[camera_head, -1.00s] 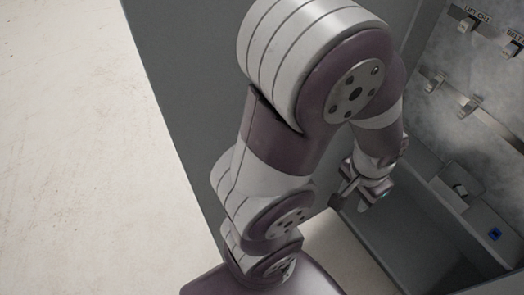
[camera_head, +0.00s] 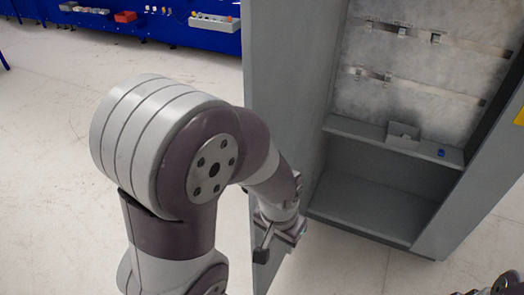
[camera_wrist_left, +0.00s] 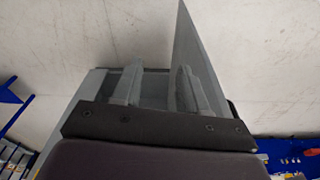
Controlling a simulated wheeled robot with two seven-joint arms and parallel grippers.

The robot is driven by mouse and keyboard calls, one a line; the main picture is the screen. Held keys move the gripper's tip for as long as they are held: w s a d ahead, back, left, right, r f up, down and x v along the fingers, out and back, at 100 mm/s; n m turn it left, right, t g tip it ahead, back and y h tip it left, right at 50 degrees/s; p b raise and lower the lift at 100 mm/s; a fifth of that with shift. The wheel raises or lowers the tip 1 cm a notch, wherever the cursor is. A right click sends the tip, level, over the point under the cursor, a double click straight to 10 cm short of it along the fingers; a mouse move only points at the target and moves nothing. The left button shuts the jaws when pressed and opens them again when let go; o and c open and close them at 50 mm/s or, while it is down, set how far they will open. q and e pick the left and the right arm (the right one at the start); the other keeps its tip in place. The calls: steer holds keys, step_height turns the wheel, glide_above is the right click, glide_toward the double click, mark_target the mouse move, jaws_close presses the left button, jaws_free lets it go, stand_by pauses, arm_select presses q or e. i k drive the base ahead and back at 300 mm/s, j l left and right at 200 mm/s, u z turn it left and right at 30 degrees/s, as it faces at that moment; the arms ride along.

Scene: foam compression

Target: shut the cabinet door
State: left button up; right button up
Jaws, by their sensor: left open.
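The grey cabinet (camera_head: 435,245) stands open at the right in the head view. Its door (camera_head: 283,80) is swung wide, a tall grey panel along the cabinet's left side. My left gripper (camera_head: 280,243) is open, near the lower part of the door. I cannot tell whether it touches the panel, and my forearm covers part of the door. In the left wrist view a thin grey panel (camera_wrist_left: 190,45) rises beyond the dark gripper housing; it looks like the door. My right gripper does not show clearly.
Inside the cabinet are metal rails, a shelf (camera_head: 350,127) with a small grey box (camera_head: 403,133) and a blue item (camera_head: 441,153). Blue benches (camera_head: 180,25) with several items stand at the back. Pale floor (camera_head: 50,150) is clear to the left.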

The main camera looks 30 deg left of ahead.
mark_target(289, 47)
steer(key=j+z, duration=0.2)
steer(key=j, duration=1.95)
steer(key=k+j+z, duration=0.1)
steer(key=j, duration=0.45)
steer(key=i+j+z, duration=0.1)
